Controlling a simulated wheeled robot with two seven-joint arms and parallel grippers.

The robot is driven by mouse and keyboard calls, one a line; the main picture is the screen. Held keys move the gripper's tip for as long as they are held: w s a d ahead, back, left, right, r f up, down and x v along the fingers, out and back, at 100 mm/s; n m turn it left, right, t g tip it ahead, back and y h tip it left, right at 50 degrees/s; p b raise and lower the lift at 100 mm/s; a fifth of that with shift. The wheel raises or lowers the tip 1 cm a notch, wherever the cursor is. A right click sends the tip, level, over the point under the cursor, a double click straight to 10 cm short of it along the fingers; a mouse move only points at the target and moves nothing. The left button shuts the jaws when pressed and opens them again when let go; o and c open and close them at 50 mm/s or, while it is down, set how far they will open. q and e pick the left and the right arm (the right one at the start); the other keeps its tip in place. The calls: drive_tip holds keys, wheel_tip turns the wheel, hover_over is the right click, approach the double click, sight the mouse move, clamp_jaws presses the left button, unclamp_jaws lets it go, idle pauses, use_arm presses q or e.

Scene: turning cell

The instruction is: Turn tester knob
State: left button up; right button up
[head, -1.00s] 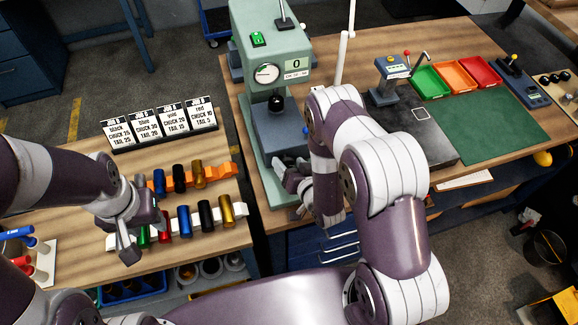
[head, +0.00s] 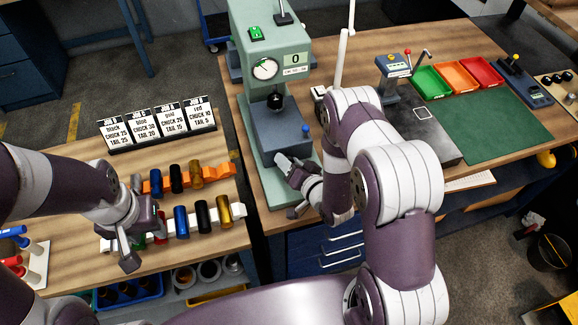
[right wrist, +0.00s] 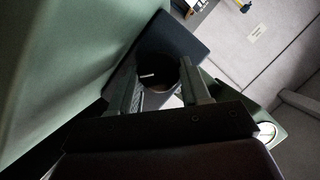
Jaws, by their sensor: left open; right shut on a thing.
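The tester is the pale green machine (head: 246,60) with a round dial (head: 265,69) and a display (head: 295,59) reading 0. In the right wrist view, a dark round knob (right wrist: 158,74) with a short white mark sits on the tester's dark box (right wrist: 178,38). My right gripper (right wrist: 157,84) has its two fingers on either side of the knob, shut on it. In the head view this gripper (head: 286,164) is at the front of the dark box and the knob is hidden. My left gripper (head: 143,247) is open and empty over the left table.
Coloured cylinders (head: 203,215) lie in racks beside my left gripper. Job cards (head: 157,124) stand behind them. Green, orange and red trays (head: 457,78) and a green mat (head: 493,125) are on the right bench. A small blue knob (head: 306,130) is on the tester's dark box.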

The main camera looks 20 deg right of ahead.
drive_tip(key=o, duration=1)
drive_tip(key=shift+s+d+r+p, duration=0.25)
drive_tip(key=shift+s+p, duration=0.1)
drive_tip(key=shift+s, duration=0.15)
drive_tip(key=p+v, duration=0.3)
drive_tip(key=v, duration=0.8)
drive_tip(key=shift+s+d, duration=0.1)
drive_tip(key=shift+s, duration=0.25)
